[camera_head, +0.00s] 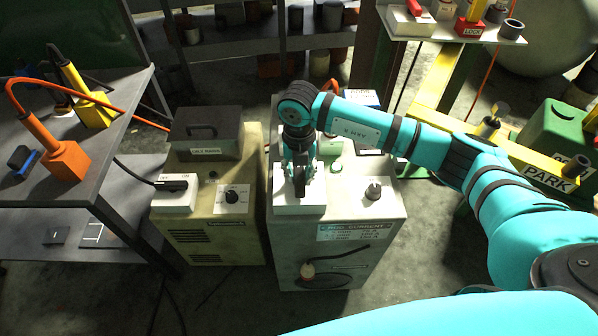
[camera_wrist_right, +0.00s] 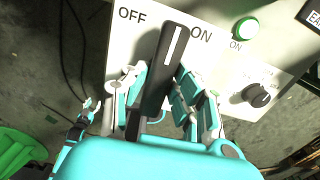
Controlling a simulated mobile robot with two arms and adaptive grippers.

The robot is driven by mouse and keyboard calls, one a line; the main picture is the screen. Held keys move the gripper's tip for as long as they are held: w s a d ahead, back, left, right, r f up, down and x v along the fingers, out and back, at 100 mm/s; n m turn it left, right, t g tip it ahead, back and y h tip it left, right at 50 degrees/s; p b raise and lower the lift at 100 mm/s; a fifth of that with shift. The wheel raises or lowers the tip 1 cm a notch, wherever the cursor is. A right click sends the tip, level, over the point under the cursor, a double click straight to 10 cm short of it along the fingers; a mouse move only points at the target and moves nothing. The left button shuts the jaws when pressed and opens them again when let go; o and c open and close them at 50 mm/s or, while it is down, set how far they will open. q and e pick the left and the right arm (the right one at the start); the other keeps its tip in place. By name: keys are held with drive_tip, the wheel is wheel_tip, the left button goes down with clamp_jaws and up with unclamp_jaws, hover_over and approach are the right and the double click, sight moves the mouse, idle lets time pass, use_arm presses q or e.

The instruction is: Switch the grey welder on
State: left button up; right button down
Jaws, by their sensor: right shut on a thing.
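The grey welder (camera_head: 337,237) stands in the middle of the head view. Its switch plate (camera_wrist_right: 128,46), marked OFF at left and ON at right, shows in the right wrist view. The black switch lever (camera_wrist_right: 169,60) with a white stripe leans up and right, its tip between the two words and near ON. My right gripper (camera_wrist_right: 155,100) is shut on the lever, one finger on each side. In the head view my right gripper (camera_head: 301,178) comes down over the plate and hides most of the lever. A jointed teal part (camera_wrist_right: 75,135) at lower left may be my left gripper; its jaws are unclear.
A green ON lamp (camera_wrist_right: 245,29) and a black knob (camera_wrist_right: 259,95) sit right of the switch. An olive welder (camera_head: 212,215) with its own OFF/ON switch stands close on the left. A table (camera_head: 95,160) is farther left.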

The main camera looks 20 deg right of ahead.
sight(299, 174)
drive_tip(key=shift+m, duration=0.3)
drive_tip(key=c, duration=1.1)
unclamp_jaws()
drive_tip(key=shift+r, duration=0.1)
wheel_tip(299, 174, up, 12)
drive_tip(key=shift+f, duration=0.1)
